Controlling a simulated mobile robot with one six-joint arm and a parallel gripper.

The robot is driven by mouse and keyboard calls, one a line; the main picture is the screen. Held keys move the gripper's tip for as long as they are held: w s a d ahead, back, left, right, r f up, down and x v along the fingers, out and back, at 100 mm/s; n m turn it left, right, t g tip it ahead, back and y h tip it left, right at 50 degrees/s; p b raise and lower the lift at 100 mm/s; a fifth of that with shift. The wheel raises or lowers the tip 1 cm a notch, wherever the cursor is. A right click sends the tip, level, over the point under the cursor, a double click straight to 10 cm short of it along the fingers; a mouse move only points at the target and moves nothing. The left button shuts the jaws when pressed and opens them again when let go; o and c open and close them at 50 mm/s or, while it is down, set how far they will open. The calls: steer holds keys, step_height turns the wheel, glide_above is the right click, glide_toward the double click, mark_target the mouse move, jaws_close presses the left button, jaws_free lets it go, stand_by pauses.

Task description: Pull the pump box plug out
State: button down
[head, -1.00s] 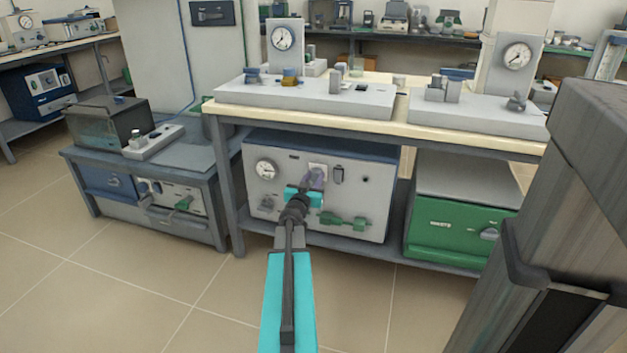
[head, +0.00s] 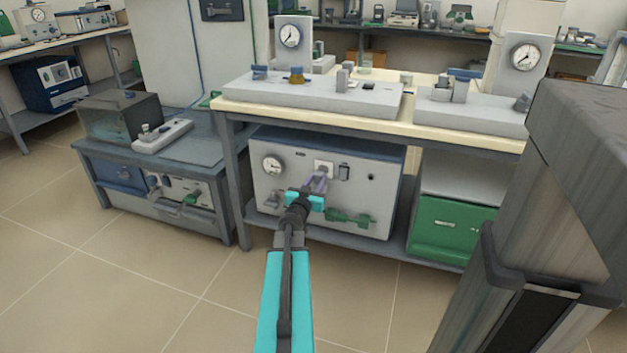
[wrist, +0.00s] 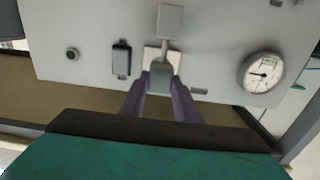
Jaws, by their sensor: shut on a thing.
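The pump box (head: 270,190) is a pale grey cabinet with a dark blue top, under the bench. Its front carries a white socket plate (head: 324,166), also in the wrist view (wrist: 150,55). My gripper (head: 318,184) is in front of this plate, its purple fingers pointing at it. In the wrist view, my gripper (wrist: 160,88) is shut on the grey plug (wrist: 161,76), which lies between the fingertips in front of the plate. I cannot tell if the plug's pins are clear of the socket. In the head view the fingers and wrist hide the plug.
The box front has a gauge (head: 273,165), a dark switch (head: 344,172) and green valves (head: 350,220). A green box (head: 450,230) stands to its right and a low table (head: 185,150) to its left. The floor (head: 130,285) at front left is clear.

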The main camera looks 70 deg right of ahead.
steer(key=c, duration=1.4)
jaws_free()
steer(key=shift+a, duration=0.15)
steer(key=shift+o, duration=0.2)
steer(key=a+p, duration=1.1)
steer(key=a, duration=0.2)
steer(key=shift+a, duration=0.3)
steer(key=shift+w+a+p, duration=0.1)
steer(key=shift+p, duration=0.2)
